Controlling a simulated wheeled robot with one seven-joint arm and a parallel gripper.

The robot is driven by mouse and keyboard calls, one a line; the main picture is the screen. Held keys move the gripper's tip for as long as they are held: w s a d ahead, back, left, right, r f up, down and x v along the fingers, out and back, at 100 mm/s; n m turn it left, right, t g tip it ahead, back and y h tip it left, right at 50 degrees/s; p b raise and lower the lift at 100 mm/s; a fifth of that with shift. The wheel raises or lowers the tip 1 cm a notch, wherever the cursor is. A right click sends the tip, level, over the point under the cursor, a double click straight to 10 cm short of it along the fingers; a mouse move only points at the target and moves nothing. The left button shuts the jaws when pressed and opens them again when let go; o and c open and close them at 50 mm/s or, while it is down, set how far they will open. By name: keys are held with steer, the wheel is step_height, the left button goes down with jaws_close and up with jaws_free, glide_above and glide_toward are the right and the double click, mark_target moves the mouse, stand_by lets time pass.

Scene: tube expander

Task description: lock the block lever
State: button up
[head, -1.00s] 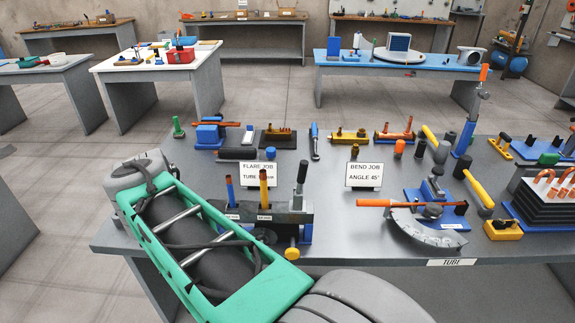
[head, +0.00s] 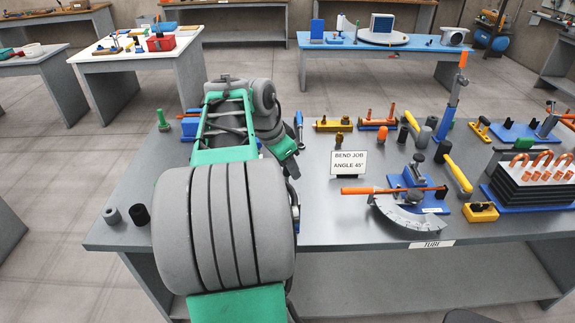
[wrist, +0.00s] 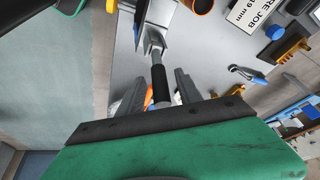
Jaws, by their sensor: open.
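In the wrist view the block lever (wrist: 160,82), a metal rod with a black grip, reaches down from the grey block (wrist: 160,17) at the top. My gripper (wrist: 159,78) is open, its two grey fingers apart on either side of the black grip. A gap shows between the grip and the right finger; contact on the left is not clear. A copper tube (wrist: 203,5) and a yellow knob (wrist: 111,5) show near the block, cut by the top edge. In the head view my arm covers the block and lever, and my fingers cannot be made out.
A flare job sign (wrist: 262,20) stands beside the block.

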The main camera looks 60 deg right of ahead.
steer(key=shift+c, duration=0.2)
jaws_close()
stand_by(1.1)
